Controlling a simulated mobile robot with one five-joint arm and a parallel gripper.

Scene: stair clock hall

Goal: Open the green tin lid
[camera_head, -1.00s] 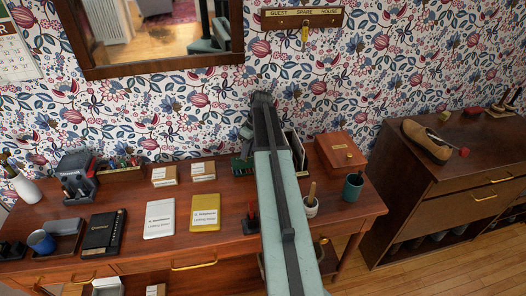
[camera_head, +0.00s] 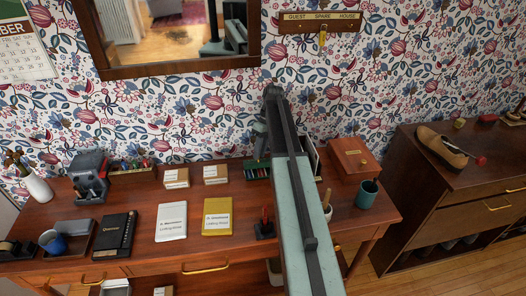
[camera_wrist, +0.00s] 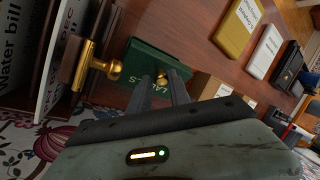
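The green tin (camera_wrist: 142,58) shows in the wrist view, with pale lettering and a small brass knob (camera_wrist: 162,79) near its edge. In the head view the green tin (camera_head: 256,170) stands at the back of the desk, partly hidden by my arm. My gripper (camera_wrist: 161,76) points at the tin, its two dark fingers apart on either side of the knob. I cannot tell whether they touch it. The lid looks shut. In the head view my fingers are hidden behind my arm.
A letter rack with papers (camera_wrist: 48,60) and a brass handle (camera_wrist: 92,68) stands close beside the tin. A wooden box (camera_head: 352,156) and a teal cup (camera_head: 367,194) are to the right on the desk (camera_head: 140,200). White (camera_head: 171,222) and yellow (camera_head: 217,216) booklets lie left.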

